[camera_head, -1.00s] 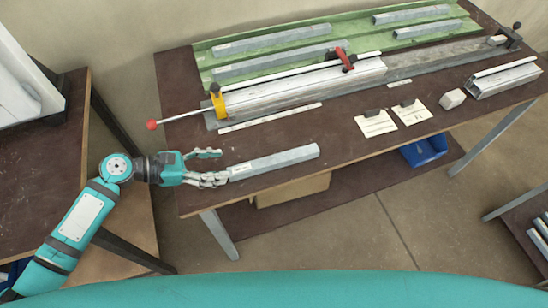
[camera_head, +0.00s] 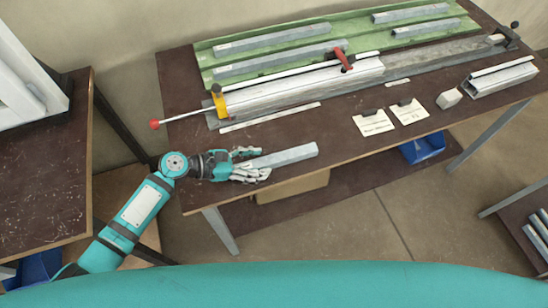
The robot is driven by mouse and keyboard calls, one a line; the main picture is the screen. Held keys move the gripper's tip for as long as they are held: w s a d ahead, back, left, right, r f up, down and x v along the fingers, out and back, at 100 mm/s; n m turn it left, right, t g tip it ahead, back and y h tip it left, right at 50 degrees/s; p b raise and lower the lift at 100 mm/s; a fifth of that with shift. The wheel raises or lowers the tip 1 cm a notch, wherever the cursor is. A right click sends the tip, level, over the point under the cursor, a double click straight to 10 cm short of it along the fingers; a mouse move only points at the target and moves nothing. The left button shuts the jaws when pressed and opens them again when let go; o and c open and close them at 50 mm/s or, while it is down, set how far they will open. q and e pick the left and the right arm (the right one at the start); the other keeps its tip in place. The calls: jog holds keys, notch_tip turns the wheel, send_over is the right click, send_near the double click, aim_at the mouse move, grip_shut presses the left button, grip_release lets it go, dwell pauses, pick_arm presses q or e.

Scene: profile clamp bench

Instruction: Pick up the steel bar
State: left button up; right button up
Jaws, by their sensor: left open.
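A grey steel bar (camera_head: 288,155) lies near the front edge of the dark brown bench (camera_head: 350,155), its long side running left to right. My left gripper (camera_head: 262,163) is at the bar's left end. Its fingers are open, one on the far side and one on the near side of that end, which they partly hide. I cannot tell whether the fingers touch the bar. My right gripper is not in view.
A clamp fixture (camera_head: 300,85) with a red-knobbed rod and red lever lies behind the bar. A green tray (camera_head: 290,48) with several bars stands at the back. Two paper cards (camera_head: 373,122), a small block (camera_head: 448,99) and a metal profile (camera_head: 502,76) lie to the right.

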pick_arm(q)
jog(key=shift+c, duration=0.2)
grip_shut()
jog(key=shift+r, duration=0.2)
